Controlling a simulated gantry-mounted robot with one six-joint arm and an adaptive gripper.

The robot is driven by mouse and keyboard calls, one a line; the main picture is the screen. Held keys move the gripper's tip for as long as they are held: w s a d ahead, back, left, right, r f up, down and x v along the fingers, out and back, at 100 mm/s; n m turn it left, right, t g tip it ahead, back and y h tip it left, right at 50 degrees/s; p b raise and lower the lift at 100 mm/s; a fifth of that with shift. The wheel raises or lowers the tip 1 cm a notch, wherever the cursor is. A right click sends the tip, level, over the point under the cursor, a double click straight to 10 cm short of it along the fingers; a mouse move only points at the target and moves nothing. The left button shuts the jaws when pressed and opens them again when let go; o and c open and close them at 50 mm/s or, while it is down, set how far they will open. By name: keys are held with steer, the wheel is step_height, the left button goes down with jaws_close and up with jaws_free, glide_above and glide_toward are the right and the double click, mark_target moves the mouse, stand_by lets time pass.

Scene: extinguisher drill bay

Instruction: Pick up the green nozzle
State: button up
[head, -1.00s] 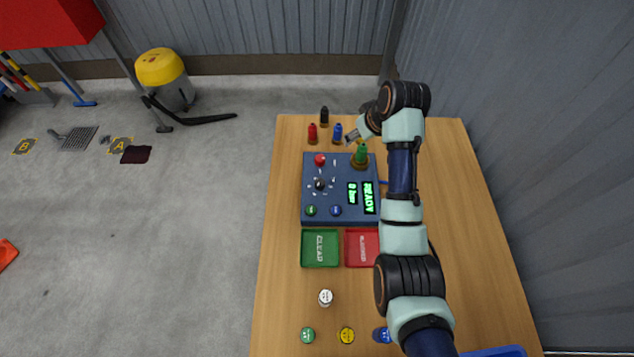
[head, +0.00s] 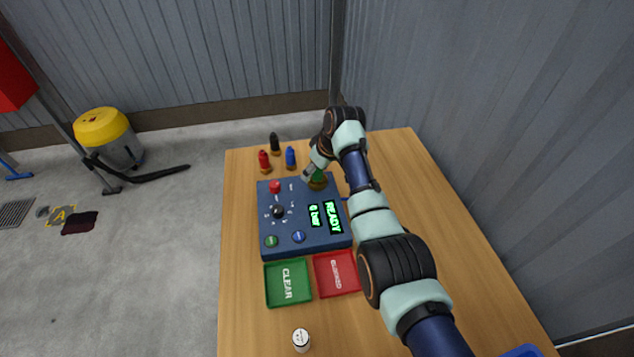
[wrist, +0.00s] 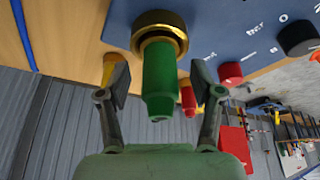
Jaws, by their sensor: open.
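The green nozzle (wrist: 160,80) has a brass collar (wrist: 160,38) and stands on the blue test panel (wrist: 225,30). In the head view my gripper hides most of the nozzle, and its brass base (head: 318,185) shows at the panel's far right corner. My gripper (wrist: 159,92) is open, with one finger on each side of the green nozzle. Gaps show between the fingers and the nozzle in the wrist view.
Red (head: 264,161), blue (head: 290,157) and black (head: 274,142) nozzles stand behind the panel. A yellow one (wrist: 109,66) shows behind a finger. Green (head: 287,283) and red (head: 337,273) trays lie in front of the panel. The table's right side is largely clear.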

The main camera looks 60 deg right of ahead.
steer(key=shift+w+f, duration=0.15)
steer(key=shift+f, duration=0.15)
jaws_close()
steer(key=shift+r, duration=0.1)
step_height(320, 180, up, 20)
steer(key=p, duration=0.6)
